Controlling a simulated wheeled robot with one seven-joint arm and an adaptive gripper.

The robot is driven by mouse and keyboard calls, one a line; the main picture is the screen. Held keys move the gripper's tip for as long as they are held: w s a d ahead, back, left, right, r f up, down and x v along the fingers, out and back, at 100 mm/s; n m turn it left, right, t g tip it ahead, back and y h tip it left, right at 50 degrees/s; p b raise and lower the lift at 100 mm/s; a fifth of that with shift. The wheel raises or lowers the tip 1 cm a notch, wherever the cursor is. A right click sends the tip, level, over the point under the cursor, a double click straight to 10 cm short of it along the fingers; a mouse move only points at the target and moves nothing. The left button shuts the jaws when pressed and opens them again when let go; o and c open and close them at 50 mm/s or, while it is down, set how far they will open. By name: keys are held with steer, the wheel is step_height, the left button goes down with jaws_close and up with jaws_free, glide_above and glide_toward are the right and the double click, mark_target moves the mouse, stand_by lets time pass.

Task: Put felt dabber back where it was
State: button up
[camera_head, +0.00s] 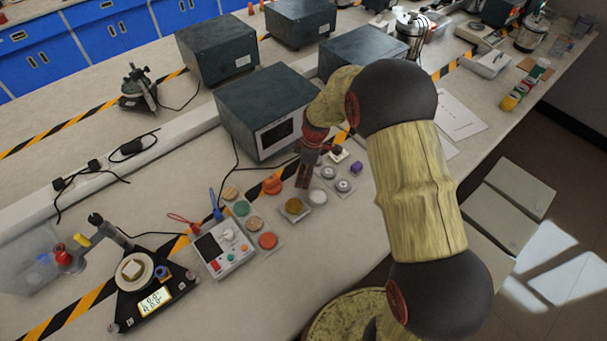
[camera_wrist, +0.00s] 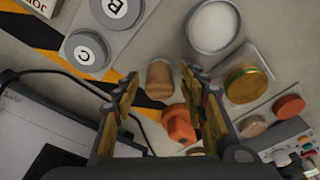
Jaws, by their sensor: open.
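My gripper (camera_head: 306,178) is open over the bench, beside the dark box's front. In the wrist view its fingertips (camera_wrist: 161,84) stand apart. A small brown cylinder (camera_wrist: 159,77) shows in the gap between them, apparently below on the bench; no grip on it shows. It looks most like the felt dabber, but I cannot be sure. In the head view my gripper seems to hide it. An orange knobbed piece (camera_wrist: 178,126) lies close by, also seen in the head view (camera_head: 272,185).
A dark box (camera_head: 262,108) stands close behind my gripper. Lettered discs (camera_wrist: 86,51), a white disc (camera_wrist: 212,27), a yellow-lidded dish (camera_wrist: 246,83) and an orange-red disc (camera_wrist: 288,106) crowd the bench around it. A control panel (camera_head: 222,246) and a scale (camera_head: 148,290) stand left.

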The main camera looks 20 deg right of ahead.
steer(key=shift+r, duration=0.1)
steer(key=s+r+m+t+p, duration=0.1)
steer(key=s+r+m+p, duration=0.15)
steer(key=r, duration=0.85)
steer(key=s+r+m+p, duration=0.1)
steer(key=s+r, duration=0.2)
steer(key=r, duration=0.8)
steer(key=s+r+m+t, duration=0.2)
steer(key=s+r+m, duration=0.3)
steer(key=s, duration=0.7)
steer(key=s+r+m+t+h, duration=0.1)
steer(key=s+r+m, duration=0.4)
steer(key=s, duration=0.7)
step_height(320, 180, up, 3)
steer(key=shift+f+t+h, duration=0.15)
steer(key=shift+t+h, duration=0.15)
steer(key=shift+t, duration=0.1)
